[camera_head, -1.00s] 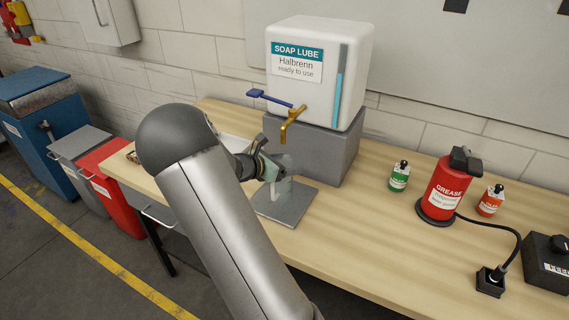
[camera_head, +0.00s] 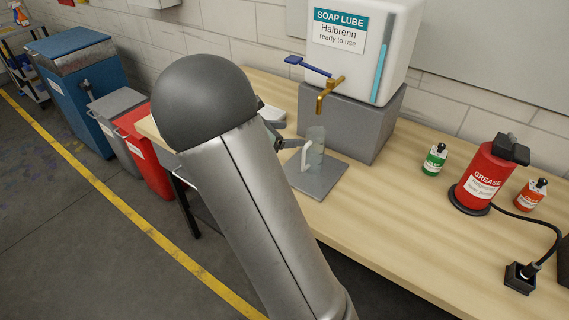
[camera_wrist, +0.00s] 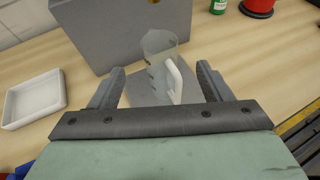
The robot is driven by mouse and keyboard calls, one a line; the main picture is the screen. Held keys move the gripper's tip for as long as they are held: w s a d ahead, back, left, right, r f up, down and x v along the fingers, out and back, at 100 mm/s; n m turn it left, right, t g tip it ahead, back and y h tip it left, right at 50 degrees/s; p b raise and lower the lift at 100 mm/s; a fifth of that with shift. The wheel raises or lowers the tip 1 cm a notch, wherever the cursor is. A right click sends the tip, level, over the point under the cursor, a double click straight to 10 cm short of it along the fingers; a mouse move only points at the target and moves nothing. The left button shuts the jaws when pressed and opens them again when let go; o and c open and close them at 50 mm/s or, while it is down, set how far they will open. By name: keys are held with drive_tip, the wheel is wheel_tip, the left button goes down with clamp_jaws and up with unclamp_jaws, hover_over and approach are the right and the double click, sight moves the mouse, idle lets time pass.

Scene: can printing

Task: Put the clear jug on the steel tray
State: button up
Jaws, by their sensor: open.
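The clear jug (camera_head: 316,146) has a white handle and stands upright on the flat grey steel tray (camera_head: 322,180), in front of the soap-lube tap. In the wrist view the jug (camera_wrist: 158,48) appears ahead of my gripper (camera_wrist: 161,76), with its handle turned towards me. The gripper's two fingers are spread apart on either side of the handle in that view, and neither visibly touches the jug. In the head view my arm hides most of the gripper, left of the jug.
The white soap-lube tank (camera_head: 358,50) with a brass tap (camera_head: 327,92) sits on a grey block (camera_head: 350,125) behind the tray. A shallow white tray (camera_wrist: 35,98) lies to the left. A green bottle (camera_head: 434,160) and red grease can (camera_head: 484,178) stand at right.

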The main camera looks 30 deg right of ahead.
drive_tip(key=s+a+m+y, duration=0.6)
drive_tip(key=s+a+m, duration=0.3)
drive_tip(key=s, duration=0.3)
drive_tip(key=s+a+f+m+y, duration=0.1)
drive_tip(key=s+a+m+y, duration=0.6)
drive_tip(key=s+a, duration=0.5)
drive_tip(key=shift+s+f+m+t, duration=0.15)
drive_tip(key=shift+s+m+t, duration=0.15)
drive_tip(key=shift+s+m, duration=0.55)
